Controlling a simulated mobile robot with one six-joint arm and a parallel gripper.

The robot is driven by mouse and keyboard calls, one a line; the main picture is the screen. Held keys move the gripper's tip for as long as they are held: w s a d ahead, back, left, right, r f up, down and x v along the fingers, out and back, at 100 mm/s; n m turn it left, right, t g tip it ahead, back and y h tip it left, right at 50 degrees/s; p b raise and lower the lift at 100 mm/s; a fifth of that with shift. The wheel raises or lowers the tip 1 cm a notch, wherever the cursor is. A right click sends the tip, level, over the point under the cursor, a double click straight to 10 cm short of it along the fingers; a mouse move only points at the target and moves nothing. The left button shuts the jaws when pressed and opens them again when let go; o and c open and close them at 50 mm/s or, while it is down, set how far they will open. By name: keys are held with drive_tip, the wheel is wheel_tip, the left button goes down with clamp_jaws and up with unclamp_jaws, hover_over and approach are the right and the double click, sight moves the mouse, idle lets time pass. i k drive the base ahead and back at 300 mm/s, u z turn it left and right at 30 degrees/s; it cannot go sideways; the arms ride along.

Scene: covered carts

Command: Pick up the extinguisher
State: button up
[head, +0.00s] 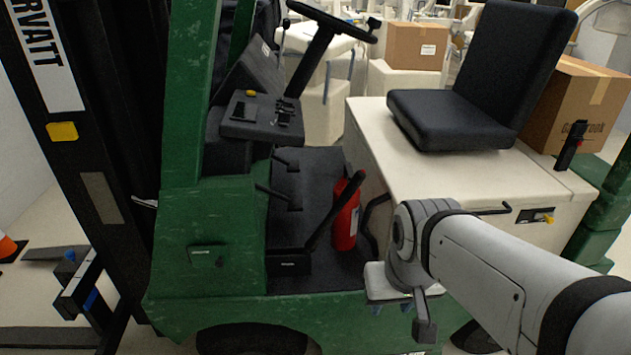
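The red extinguisher (345,222) stands on the dark footwell floor of a green forklift, in front of the pale seat base. A black lever crosses in front of its upper part, so its top is partly hidden. My arm reaches in from the lower right. The dark end part that I take for my gripper (424,326) hangs low, to the right of the extinguisher and below it in the picture. It appears apart from the extinguisher. Its fingers are too unclear to show whether they are open or shut.
The steering wheel (331,22) and control panel (262,115) overhang the footwell from the left. The black seat (480,85) sits on the pale base (430,180) at right. A green side panel (210,235) bounds the footwell at left. Cardboard boxes (416,46) stand behind.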

sight(344, 227)
drive_tip(key=z, duration=0.05)
drive_tip(key=i, duration=1)
drive_tip(key=u, duration=0.05)
